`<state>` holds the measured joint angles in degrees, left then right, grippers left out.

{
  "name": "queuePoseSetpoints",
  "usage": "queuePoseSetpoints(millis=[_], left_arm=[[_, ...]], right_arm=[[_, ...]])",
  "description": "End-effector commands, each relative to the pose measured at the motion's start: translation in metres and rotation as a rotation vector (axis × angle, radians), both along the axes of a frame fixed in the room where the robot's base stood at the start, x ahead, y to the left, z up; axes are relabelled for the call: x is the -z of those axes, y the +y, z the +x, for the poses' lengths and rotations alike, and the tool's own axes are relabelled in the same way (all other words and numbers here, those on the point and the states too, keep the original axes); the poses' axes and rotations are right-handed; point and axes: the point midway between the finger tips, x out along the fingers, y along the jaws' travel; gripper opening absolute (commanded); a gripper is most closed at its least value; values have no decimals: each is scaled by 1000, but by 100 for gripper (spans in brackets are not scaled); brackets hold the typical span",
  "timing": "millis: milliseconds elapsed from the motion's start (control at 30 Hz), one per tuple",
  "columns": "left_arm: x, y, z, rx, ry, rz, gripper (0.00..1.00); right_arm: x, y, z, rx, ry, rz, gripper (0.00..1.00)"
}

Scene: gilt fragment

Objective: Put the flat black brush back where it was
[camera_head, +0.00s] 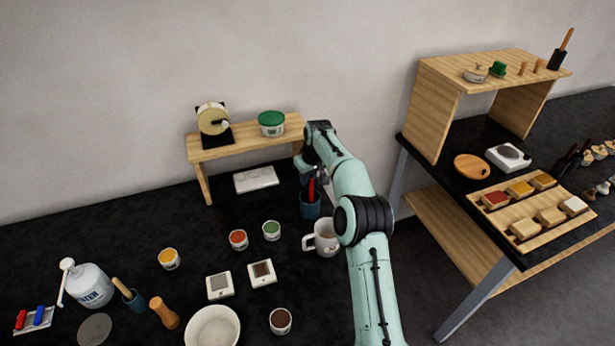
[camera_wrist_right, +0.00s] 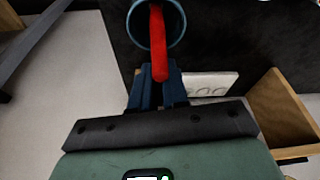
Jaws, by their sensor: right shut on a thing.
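My right gripper (camera_wrist_right: 157,76) is shut on the end of a red handle (camera_wrist_right: 157,40). The handle stands in the mouth of a blue cup (camera_wrist_right: 133,22). In the head view the blue cup (camera_head: 310,207) is by the right end of the small wooden shelf, with the red handle (camera_head: 311,190) rising from it. My right gripper (camera_head: 312,172) is just above the cup, partly hidden by my arm. The handle's lower end is hidden in the cup, so I cannot tell whether it is the flat black brush. My left gripper is out of view.
A white mug (camera_head: 325,240) stands close in front of the cup. The small wooden shelf (camera_head: 240,146) is behind, with a white slab (camera_head: 256,179) beneath it. Small paint pots and a white bowl (camera_head: 212,328) stand nearer. A second table with a wooden stand (camera_head: 437,110) is at right.

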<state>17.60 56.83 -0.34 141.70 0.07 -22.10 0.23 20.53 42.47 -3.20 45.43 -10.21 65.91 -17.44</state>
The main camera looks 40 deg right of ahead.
Motion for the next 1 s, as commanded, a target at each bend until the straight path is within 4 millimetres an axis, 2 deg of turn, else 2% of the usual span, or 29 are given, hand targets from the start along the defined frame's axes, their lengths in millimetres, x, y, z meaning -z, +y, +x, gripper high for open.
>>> queuePoseSetpoints(millis=[67, 100, 167, 433, 567, 667, 833, 1000], left_arm=[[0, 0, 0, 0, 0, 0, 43], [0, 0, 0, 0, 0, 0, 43], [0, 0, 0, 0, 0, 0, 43], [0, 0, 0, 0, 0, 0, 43], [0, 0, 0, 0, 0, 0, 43], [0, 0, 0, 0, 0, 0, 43], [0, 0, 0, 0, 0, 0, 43], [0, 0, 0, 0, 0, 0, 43]], right_arm=[[3, 0, 0, 0, 2, 0, 0], [3, 0, 0, 0, 2, 0, 24], [3, 0, 0, 0, 1, 0, 40], [2, 0, 0, 0, 1, 0, 40], [-6, 0, -1, 0, -2, -1, 40], [-20, 0, -5, 0, -3, -1, 40], [-58, 2, -8, 0, -6, -2, 40], [-94, 3, -18, 0, -4, -1, 40]])
